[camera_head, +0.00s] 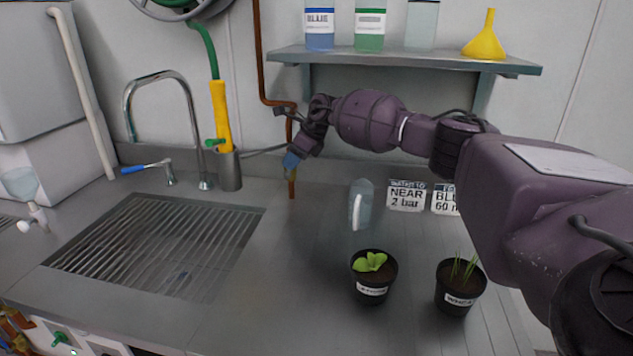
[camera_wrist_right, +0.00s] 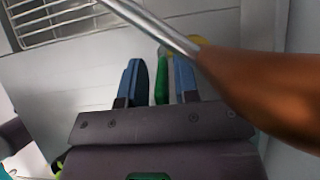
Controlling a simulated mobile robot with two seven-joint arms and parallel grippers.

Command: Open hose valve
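The copper pipe (camera_wrist_right: 270,95) looms large at right there. A green lever (camera_head: 214,142) sits by the yellow hose nozzle (camera_head: 221,115), left of the gripper. My left gripper is out of view.
A chrome faucet (camera_head: 187,90) and a sink grate (camera_head: 160,245) lie to the left. A shelf (camera_head: 400,58) with bottles and a yellow funnel (camera_head: 485,40) hangs above my right arm. Two potted plants, one lettuce-like (camera_head: 373,287) and one grassy (camera_head: 456,300), stand on the counter.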

